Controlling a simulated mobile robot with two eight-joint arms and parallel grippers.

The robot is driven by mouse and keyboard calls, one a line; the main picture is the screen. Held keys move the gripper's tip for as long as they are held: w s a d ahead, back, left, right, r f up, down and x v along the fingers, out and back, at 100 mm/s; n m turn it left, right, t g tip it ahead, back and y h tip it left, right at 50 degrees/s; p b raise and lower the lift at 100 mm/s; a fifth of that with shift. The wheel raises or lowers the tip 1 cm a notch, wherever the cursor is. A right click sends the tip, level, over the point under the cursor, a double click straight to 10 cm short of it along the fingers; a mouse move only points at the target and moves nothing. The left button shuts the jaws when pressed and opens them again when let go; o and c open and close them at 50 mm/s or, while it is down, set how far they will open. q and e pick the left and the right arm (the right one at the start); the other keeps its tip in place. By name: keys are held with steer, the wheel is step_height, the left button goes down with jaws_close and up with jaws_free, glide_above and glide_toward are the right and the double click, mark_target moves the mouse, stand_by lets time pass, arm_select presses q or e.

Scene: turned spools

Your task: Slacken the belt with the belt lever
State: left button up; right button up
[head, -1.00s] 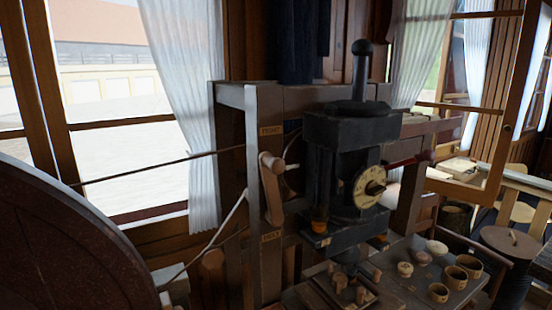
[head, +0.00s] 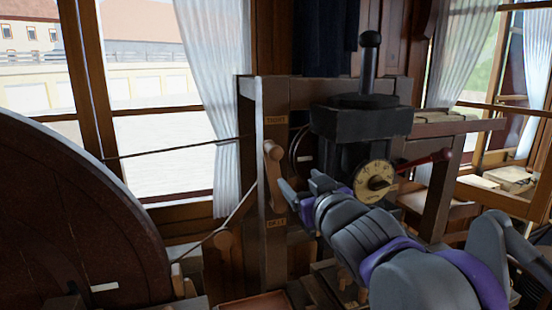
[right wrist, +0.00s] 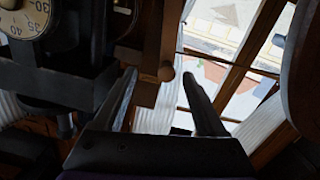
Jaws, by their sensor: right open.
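The belt lever (head: 276,178) is a wooden arm with rounded ends on the left post of the machine frame. It stands nearly upright, its upper end just below a label reading "TIGHT" (head: 276,120); a lower label is too small to read surely. The belt (head: 178,148) runs from the big dark wheel toward the frame. My right gripper (head: 302,187) is open, just right of the lever's lower part. My left gripper is not in view.
The dark wheel (head: 70,215) fills the left. A black press (head: 360,125) with a numbered dial (head: 376,181) and a red-knobbed handle (head: 430,159) stands close behind my right arm. Window and curtain (head: 217,70) lie behind the belt.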

mark_target(277, 156)
steer(key=shift+n+y, duration=0.4)
steer(key=shift+y, duration=0.2)
steer(key=w+a, duration=0.1)
steer(key=w, duration=0.2)
steer(key=w+a+r+p, duration=0.1)
steer(key=w+a, duration=0.1)
steer(key=w, duration=0.2)
steer(key=w+a+r+p, duration=0.1)
steer(key=w+a, duration=0.1)
steer(key=w, duration=0.1)
steer(key=shift+w+a+r, duration=0.1)
steer(key=shift+w+r, duration=0.1)
jaws_close()
stand_by(0.6)
